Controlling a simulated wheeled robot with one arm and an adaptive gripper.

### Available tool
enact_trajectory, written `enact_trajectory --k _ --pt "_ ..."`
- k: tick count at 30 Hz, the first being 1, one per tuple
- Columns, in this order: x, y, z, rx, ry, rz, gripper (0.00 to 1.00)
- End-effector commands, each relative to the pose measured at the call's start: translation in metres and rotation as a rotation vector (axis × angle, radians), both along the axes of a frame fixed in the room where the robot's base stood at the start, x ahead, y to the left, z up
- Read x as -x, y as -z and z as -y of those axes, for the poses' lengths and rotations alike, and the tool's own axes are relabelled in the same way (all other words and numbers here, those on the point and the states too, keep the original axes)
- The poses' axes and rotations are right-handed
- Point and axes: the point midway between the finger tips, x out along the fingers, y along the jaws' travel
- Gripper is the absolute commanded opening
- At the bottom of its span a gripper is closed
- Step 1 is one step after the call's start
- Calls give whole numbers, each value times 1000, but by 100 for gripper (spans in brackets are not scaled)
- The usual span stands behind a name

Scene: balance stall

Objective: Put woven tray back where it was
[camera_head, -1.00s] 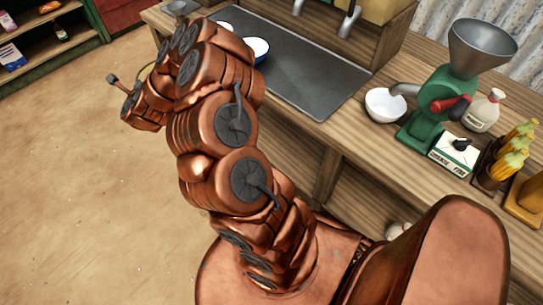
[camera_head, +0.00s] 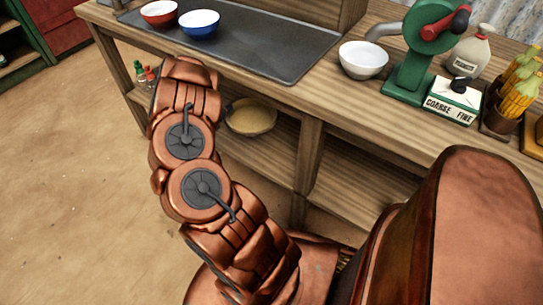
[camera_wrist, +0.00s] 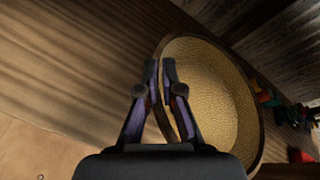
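The woven tray (camera_head: 250,117) is round and shallow, with a pale straw inside and a darker rim. In the head view it is on the lower shelf under the counter, partly behind my arm. In the wrist view the tray (camera_wrist: 212,92) fills the right of the picture. My gripper (camera_wrist: 160,68) has its fingers closed in on the tray's near rim, which shows between them. My gripper is hidden behind my arm in the head view. Whether the tray rests fully on the shelf cannot be told.
Wooden shelf boards (camera_wrist: 70,60) lie left of the tray. Small bottles (camera_head: 145,74) stand at the shelf's left end. A counter post (camera_head: 309,158) stands to the right. Above are a red bowl (camera_head: 159,13), a blue bowl (camera_head: 199,24), a white bowl (camera_head: 363,60) and a green grinder (camera_head: 412,72).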

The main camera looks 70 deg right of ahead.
Motion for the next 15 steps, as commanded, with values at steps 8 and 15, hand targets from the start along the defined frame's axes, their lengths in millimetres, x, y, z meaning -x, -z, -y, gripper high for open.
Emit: enact_trajectory --k 8,15 --pt "78 35 43 0 204 -3 0" --pt "90 48 49 3 234 -6 0"
